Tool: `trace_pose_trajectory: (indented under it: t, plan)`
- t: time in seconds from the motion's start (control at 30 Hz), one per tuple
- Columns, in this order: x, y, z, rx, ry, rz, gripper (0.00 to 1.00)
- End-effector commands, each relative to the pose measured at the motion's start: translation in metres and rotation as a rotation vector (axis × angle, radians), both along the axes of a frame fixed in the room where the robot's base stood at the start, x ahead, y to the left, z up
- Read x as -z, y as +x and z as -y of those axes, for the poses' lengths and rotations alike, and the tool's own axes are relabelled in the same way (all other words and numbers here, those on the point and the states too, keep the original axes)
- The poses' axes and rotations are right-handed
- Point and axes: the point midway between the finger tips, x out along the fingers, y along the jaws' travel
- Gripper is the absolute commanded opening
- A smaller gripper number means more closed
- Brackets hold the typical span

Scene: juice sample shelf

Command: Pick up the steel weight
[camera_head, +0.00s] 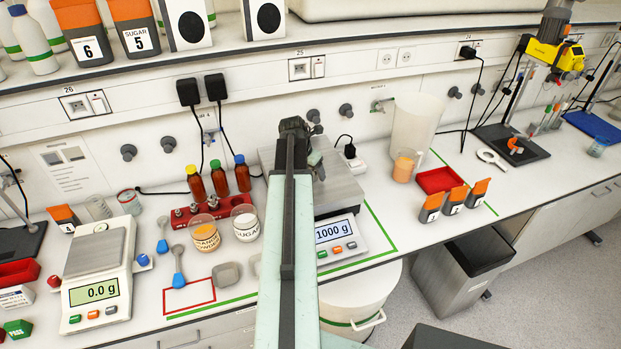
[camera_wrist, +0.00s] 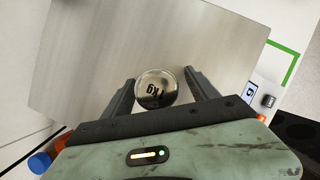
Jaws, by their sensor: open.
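The steel weight (camera_wrist: 156,91) is a round shiny piece marked 1 kg, seen from above in the wrist view. It rests on the steel pan (camera_wrist: 110,50) of a scale. My gripper (camera_wrist: 160,77) is open, with one finger on each side of the weight. Whether either finger touches it is unclear. In the head view my arm covers the weight. The scale's display (camera_head: 330,231) there reads 1000 g, and part of its pan (camera_head: 340,190) shows right of my arm.
A second scale (camera_head: 98,280) reads 0.0 g.

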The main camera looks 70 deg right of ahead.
Motion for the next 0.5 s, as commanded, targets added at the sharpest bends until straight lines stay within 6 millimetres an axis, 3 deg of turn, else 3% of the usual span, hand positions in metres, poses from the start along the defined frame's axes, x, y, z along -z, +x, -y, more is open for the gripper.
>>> trace_pose_trajectory:
  t: [0.13,0.37,0.4,0.5]
  plan:
    - [-0.0022,0.0003,-0.0004,0.000,0.000,0.000,0.68]
    - [-0.0023,0.0007,-0.0007,-0.001,0.000,0.001,0.04]
    - [-0.0023,0.0009,-0.0007,-0.001,0.000,0.001,0.00]
    - [-0.0027,0.0009,-0.0005,-0.001,-0.001,0.000,0.00]
